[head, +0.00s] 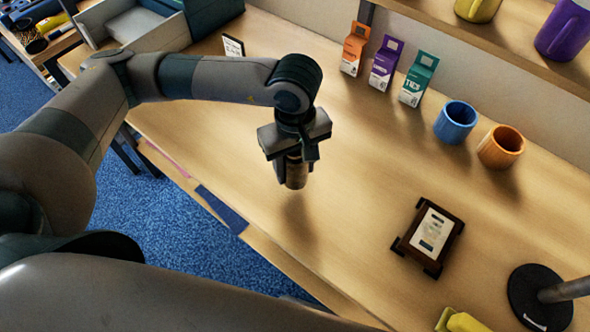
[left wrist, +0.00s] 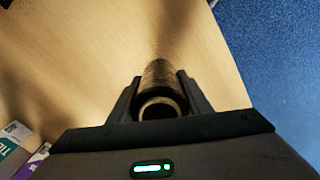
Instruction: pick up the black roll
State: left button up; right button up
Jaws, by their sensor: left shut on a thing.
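The black roll (head: 296,174) looks dark brown and mottled in this light, with a hollow end. My left gripper (head: 293,178) is shut on it and holds it above the wooden table, with a shadow on the tabletop below. In the left wrist view, the roll (left wrist: 159,80) sits between the two fingers of my left gripper (left wrist: 158,98), its open end facing the camera. The fingers hide parts of its sides. My right gripper is not in view.
Orange, purple and teal cartons (head: 417,80) stand along the table's back. A blue mug (head: 455,122) and an orange mug (head: 500,147) stand right of them. A dark framed card stand (head: 430,237) and a round black base (head: 535,298) are at right. The table's middle is clear.

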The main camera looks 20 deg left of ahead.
pick_arm(q)
jog(key=s+d+r, duration=0.4)
jog(key=d+r, duration=0.4)
jog(key=d, duration=0.3)
jog(key=shift+s, duration=0.15)
